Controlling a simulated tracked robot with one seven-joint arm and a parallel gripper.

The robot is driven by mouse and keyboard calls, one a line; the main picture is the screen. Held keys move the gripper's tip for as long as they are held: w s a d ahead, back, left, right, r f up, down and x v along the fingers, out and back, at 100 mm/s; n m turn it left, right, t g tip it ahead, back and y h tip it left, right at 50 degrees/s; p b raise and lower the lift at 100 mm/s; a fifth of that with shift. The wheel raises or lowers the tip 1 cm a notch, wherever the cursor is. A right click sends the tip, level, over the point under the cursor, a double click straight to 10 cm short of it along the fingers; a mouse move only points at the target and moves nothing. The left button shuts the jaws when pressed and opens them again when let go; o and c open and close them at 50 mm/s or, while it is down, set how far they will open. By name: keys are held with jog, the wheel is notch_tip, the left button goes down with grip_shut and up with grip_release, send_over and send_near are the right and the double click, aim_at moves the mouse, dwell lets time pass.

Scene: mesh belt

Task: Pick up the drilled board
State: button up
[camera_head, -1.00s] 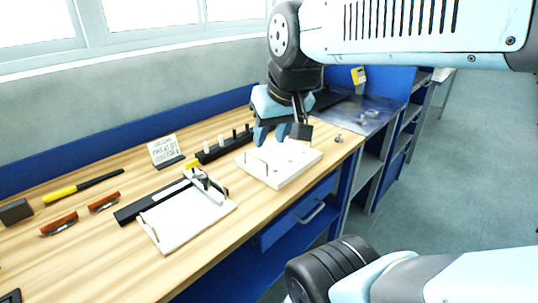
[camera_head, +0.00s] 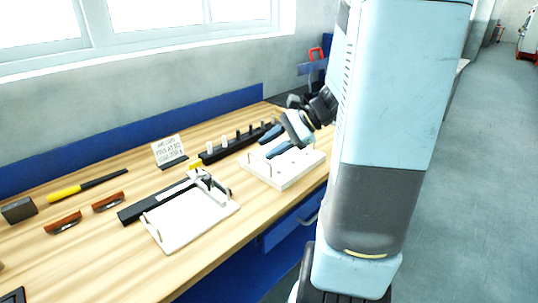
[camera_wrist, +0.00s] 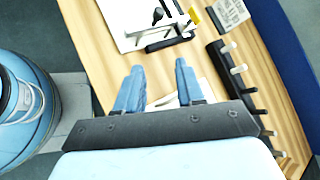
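Two white boards lie on the bench, and I cannot tell for sure which is the drilled board. One is a thick white block (camera_head: 284,178) with upright pins, at the bench's right. The other is a flat white plate (camera_head: 187,227) with a small pin and a toggle clamp (camera_head: 208,183) at its far edge; it also shows at the top of the wrist view (camera_wrist: 128,18). My gripper (camera_head: 270,143) is over the far side of the thick block. In the wrist view its two blue fingers (camera_wrist: 158,68) are apart with nothing held, and part of the block shows beneath.
A black rack with pegs (camera_head: 225,153) stands behind the block, close to my gripper. A sign (camera_head: 168,148), a yellow-black tool (camera_head: 85,186), two red-brown tools (camera_head: 108,202) and a dark block (camera_head: 18,210) lie to the left. The front bench strip is clear.

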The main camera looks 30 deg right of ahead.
jog(key=w+d+f+m+t+h, duration=0.1)
jog(key=d+f+m+t, duration=0.2)
jog(key=d, duration=0.5)
jog(key=w+d+f+m+t+h, duration=0.1)
jog(key=d+f+m+t, duration=0.1)
jog(key=d+m+t, duration=0.3)
jog(key=w+d+f+m+t+h, duration=0.1)
jog(key=d+f+m+t, duration=0.2)
jog(key=d+m, duration=0.5)
jog(key=shift+w+d+f+t+h, duration=0.15)
jog(key=shift+d+t, duration=0.3)
jog(key=shift+d, duration=0.5)
jog(key=shift+w+d+f+t+h, duration=0.15)
jog(key=shift+d+t, duration=0.3)
jog(key=shift+d, duration=0.55)
send_over(313, 150)
jog(key=shift+f, duration=0.1)
jog(key=shift+d+f+x, duration=0.1)
jog(key=shift+d+x, duration=0.05)
jog(key=shift+x, duration=1.2)
jog(key=shift+d+f+x, duration=0.1)
jog(key=shift+f+x, duration=0.05)
jog(key=shift+x, duration=1.2)
grip_shut()
